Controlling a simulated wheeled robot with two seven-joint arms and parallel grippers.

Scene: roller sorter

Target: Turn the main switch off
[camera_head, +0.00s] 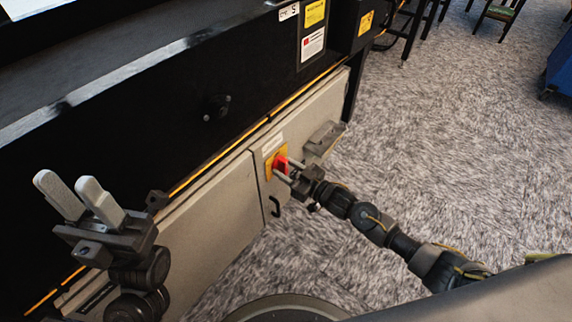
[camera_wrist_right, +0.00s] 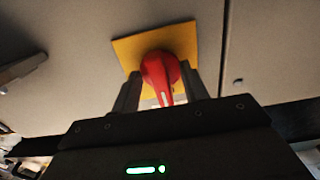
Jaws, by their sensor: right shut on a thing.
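The main switch is a red rotary handle (camera_head: 281,164) on a yellow plate (camera_head: 269,162), mounted on the grey cabinet front. My right gripper (camera_head: 287,172) is at the switch, with its fingers on either side of the red handle. In the right wrist view, the red handle (camera_wrist_right: 160,76) sits between the two fingers (camera_wrist_right: 163,92), in front of the yellow plate (camera_wrist_right: 133,51); a white mark shows near its lower end. My left gripper (camera_head: 79,198) is raised at the left, its fingers apart and empty.
The grey cabinet (camera_head: 212,222) runs along the bottom of the black machine (camera_head: 120,120). A black door handle (camera_head: 274,207) is below the switch, and a grey box (camera_head: 324,139) juts out to its right.

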